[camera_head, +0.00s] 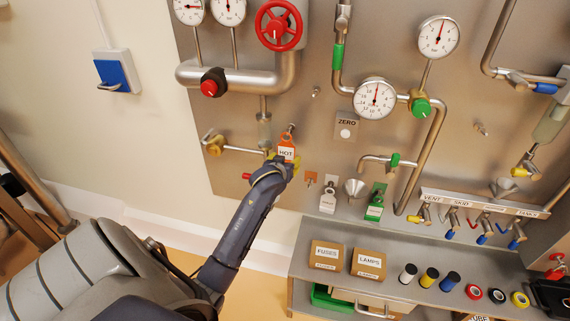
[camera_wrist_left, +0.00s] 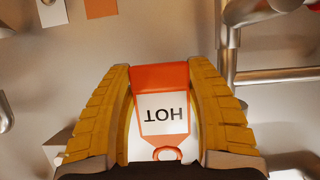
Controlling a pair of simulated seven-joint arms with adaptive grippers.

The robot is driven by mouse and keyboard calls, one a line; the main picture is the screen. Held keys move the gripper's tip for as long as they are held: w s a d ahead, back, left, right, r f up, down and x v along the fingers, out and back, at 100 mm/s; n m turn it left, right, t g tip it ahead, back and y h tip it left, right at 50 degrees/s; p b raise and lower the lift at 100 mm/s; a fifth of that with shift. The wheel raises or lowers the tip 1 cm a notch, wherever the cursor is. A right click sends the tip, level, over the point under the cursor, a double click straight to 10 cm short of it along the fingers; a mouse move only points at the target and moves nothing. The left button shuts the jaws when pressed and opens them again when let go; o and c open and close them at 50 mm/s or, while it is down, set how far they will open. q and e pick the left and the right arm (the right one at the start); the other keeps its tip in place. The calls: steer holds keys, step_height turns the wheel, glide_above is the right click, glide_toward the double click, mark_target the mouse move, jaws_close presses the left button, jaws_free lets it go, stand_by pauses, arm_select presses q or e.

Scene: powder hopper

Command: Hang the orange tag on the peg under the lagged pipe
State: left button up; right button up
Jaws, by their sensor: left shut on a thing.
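The orange tag (camera_head: 287,152) has a white HOT label. My left gripper (camera_head: 283,161) is shut on it in front of the panel. In the left wrist view the tag (camera_wrist_left: 162,110) sits between the two yellow fingers, its lettering upside down and its ring at the bottom of the picture. In the head view a small metal peg (camera_head: 291,128) shows just above the tag, below the thick pipe (camera_head: 240,78). I cannot tell whether the tag's ring touches the peg. My right gripper is not in view.
A brass valve (camera_head: 213,145) is on the left. Below, a shelf holds boxes (camera_head: 326,254) and rolls.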

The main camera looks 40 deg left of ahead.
arm_select(q)
steer(key=shift+w+a, duration=0.25)
steer(key=shift+w, duration=0.25)
steer(key=shift+w+a, duration=0.25)
steer(key=shift+w, duration=0.25)
steer(key=shift+w+a+f, duration=0.25)
steer(key=shift+w+f, duration=0.2)
steer(key=shift+w, duration=0.1)
steer(key=shift+f, duration=0.1)
steer(key=o, duration=1.2)
